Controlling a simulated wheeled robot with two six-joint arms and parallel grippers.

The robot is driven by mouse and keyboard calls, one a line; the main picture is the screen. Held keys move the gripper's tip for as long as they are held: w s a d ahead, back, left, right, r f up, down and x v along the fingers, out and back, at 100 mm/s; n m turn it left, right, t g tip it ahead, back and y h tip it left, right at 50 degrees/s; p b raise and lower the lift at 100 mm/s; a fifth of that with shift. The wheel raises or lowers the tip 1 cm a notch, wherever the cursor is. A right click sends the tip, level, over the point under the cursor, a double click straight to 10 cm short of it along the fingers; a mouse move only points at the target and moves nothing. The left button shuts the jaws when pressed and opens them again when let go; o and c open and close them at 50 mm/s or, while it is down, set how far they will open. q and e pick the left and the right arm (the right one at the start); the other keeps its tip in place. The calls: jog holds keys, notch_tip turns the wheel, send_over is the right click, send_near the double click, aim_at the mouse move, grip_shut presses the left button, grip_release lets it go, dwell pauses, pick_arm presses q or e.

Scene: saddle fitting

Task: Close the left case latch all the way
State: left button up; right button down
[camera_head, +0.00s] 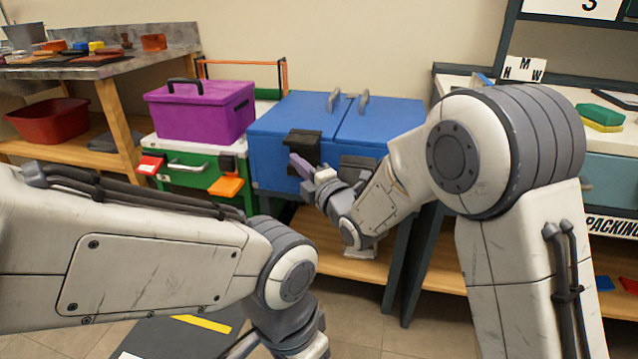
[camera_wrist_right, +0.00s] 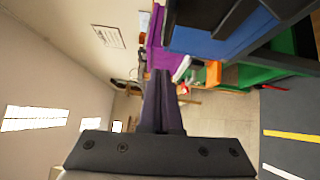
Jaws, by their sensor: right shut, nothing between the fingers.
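The blue case (camera_head: 385,118) stands on the bench at the back centre, with two lid halves and grey handles on top. Its left latch (camera_head: 304,143) is a black block on the front face that sticks out from it; whether it is fully closed I cannot tell. A second dark latch (camera_head: 357,166) on the right is partly hidden by my right arm. My right gripper (camera_head: 297,163) is shut and empty, its fingertips just below the left latch; contact cannot be told. The right wrist view shows the shut fingers (camera_wrist_right: 161,85) below the blue case (camera_wrist_right: 205,42). My left gripper is out of view.
A red bin (camera_head: 47,121) is on the left shelf. A yellow floor stripe (camera_head: 203,323) shows below. My left forearm fills the lower left.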

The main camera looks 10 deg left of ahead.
jog(key=v, duration=0.7)
jog(key=shift+d+r+p, duration=0.25)
jog(key=shift+d+p, duration=0.2)
jog(key=shift+d, duration=0.1)
